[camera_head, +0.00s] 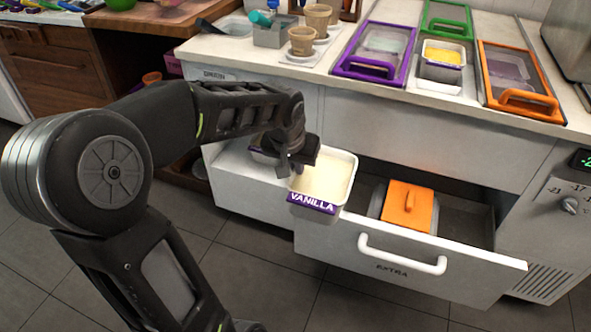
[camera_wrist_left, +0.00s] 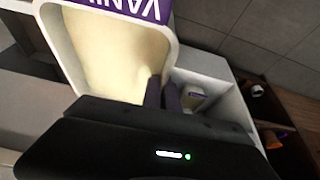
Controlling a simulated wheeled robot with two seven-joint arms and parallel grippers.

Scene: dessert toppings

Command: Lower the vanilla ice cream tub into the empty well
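The vanilla tub (camera_head: 325,178) is a white open tub of cream-coloured ice cream with a purple VANILLA label. It hangs above the left part of the open drawer, and it fills the upper left of the left wrist view (camera_wrist_left: 110,50). My left gripper (camera_head: 296,168) is shut on the tub's left rim; its dark fingers (camera_wrist_left: 162,92) pinch the wall in the wrist view. On the counter, a purple-framed lid (camera_head: 345,68), a green-framed lid (camera_head: 428,22) and an orange-framed lid (camera_head: 487,82) surround a tub with yellow contents (camera_head: 443,53). My right gripper is not in view.
The open EXTRA drawer (camera_head: 470,278) holds an orange-lidded container (camera_head: 406,208), with bare floor to its right. Another purple-labelled tub (camera_head: 262,157) sits low behind my gripper. Paper cups (camera_head: 302,42) and a grey caddy (camera_head: 272,36) stand at the counter's back left.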

